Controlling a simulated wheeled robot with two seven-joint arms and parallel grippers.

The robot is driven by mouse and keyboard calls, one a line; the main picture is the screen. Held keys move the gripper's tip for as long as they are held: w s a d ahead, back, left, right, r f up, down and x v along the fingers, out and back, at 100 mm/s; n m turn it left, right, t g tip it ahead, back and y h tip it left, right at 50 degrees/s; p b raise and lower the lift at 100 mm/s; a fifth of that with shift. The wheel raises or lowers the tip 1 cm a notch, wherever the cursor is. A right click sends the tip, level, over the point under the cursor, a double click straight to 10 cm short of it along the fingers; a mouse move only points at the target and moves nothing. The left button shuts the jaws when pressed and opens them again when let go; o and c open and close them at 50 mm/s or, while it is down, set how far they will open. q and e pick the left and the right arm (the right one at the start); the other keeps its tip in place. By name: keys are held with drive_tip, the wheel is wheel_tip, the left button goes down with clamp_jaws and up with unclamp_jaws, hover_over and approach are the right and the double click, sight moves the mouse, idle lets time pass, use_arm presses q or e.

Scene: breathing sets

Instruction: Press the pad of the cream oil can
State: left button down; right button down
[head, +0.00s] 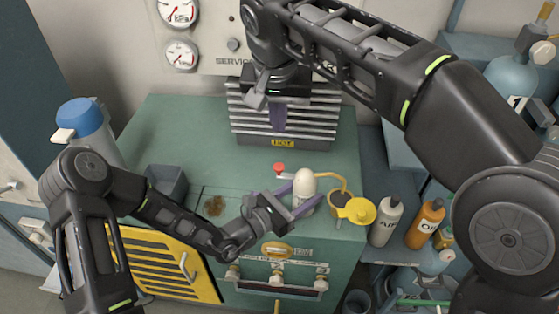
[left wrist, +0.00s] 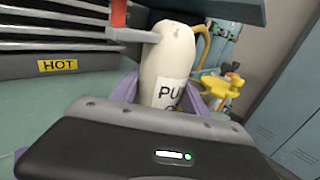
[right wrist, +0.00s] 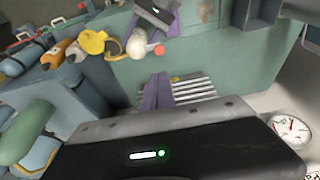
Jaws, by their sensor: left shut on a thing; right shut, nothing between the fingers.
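The cream oil can (head: 304,184) stands near the front right of the green bench top. Its red pad (head: 279,168) sticks out to the left on a short arm. In the left wrist view the can (left wrist: 167,60) sits between the purple fingers, with part of a label showing. My left gripper (head: 298,201) is shut around the can's body. My right gripper (head: 278,118) is shut and empty, pointing down in front of the heater, behind and above the red pad. In the right wrist view its fingers (right wrist: 157,92) are together, apart from the red pad (right wrist: 159,49).
A finned heater marked HOT (head: 285,122) stands at the back, close to my right gripper. A yellow funnel-like part (head: 356,210) is right of the can. White AIR (head: 386,222) and orange OIL (head: 425,222) bottles stand further right.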

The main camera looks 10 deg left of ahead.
sight(280, 169)
drive_tip(key=x, duration=0.8)
drive_tip(key=s+x, duration=0.1)
drive_tip(key=x, duration=0.3)
drive_tip(key=shift+w+f, duration=0.1)
drive_tip(key=shift+f, duration=0.25)
drive_tip(key=shift+a+f, duration=0.1)
drive_tip(key=shift+f, duration=0.4)
drive_tip(key=shift+f, duration=1.4)
drive_tip(key=shift+r, duration=0.4)
wheel_tip(280, 169, up, 5)
drive_tip(key=shift+a+f, duration=0.1)
drive_tip(key=shift+f, duration=0.15)
drive_tip(key=v, duration=0.9)
drive_tip(key=shift+r, duration=0.4)
